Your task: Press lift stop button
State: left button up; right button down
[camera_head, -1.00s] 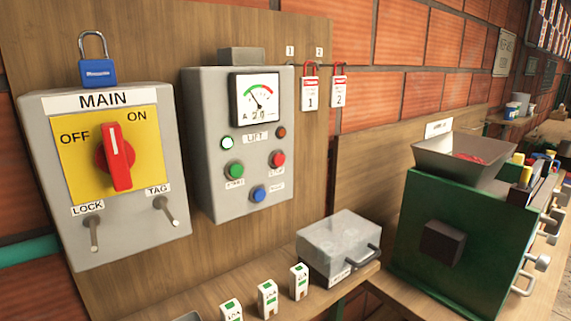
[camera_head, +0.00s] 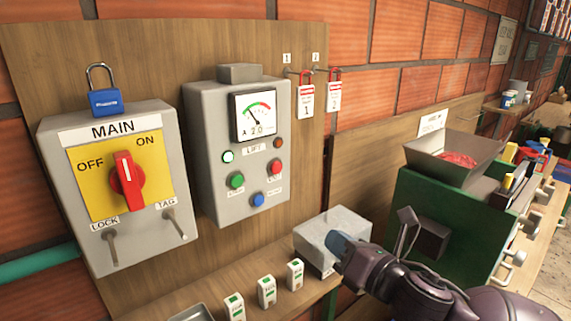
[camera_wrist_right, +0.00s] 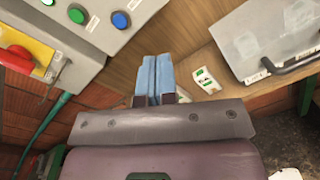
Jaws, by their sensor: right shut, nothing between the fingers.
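The lift control box (camera_head: 222,195) is a grey panel on the wooden board. Its red button (camera_head: 275,167) sits at the right of the button group, beside a green button (camera_head: 236,181) and above a blue button (camera_head: 258,199). My right gripper (camera_head: 338,242) is shut and empty, below and to the right of the buttons, in front of the metal box on the shelf. In the right wrist view its blue fingers (camera_wrist_right: 153,78) lie together; the green button (camera_wrist_right: 92,24) and blue button (camera_wrist_right: 121,19) show, the red one does not. My left gripper is out of view.
The main switch box (camera_head: 115,190) with a red handle and blue padlock (camera_head: 105,101) is at left. A metal box (camera_head: 318,231) and small white blocks (camera_head: 266,290) are on the shelf. A green machine (camera_head: 430,200) stands at right. The space before the lift panel is clear.

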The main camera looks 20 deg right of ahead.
pick_arm(q)
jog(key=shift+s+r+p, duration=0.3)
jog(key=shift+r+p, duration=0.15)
jog(key=shift+p, duration=0.05)
pick_arm(e)
notch_tip(320, 180, up, 8)
jog(key=a+n+y, duration=0.1)
jog(key=n, duration=0.6)
jog(key=shift+s+f+t+y, duration=0.15)
jog(key=shift+s+t+y, duration=0.15)
jog(key=shift+s, duration=0.15)
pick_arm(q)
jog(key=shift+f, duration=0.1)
pick_arm(e)
jog(key=shift+w+a, duration=0.1)
jog(key=shift+a, duration=0.15)
pick_arm(q)
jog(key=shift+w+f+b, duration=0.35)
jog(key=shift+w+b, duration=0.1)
jog(key=shift+b, duration=0.75)
pick_arm(e)
jog(key=shift+w+a, duration=0.5)
jog(key=shift+w, duration=0.05)
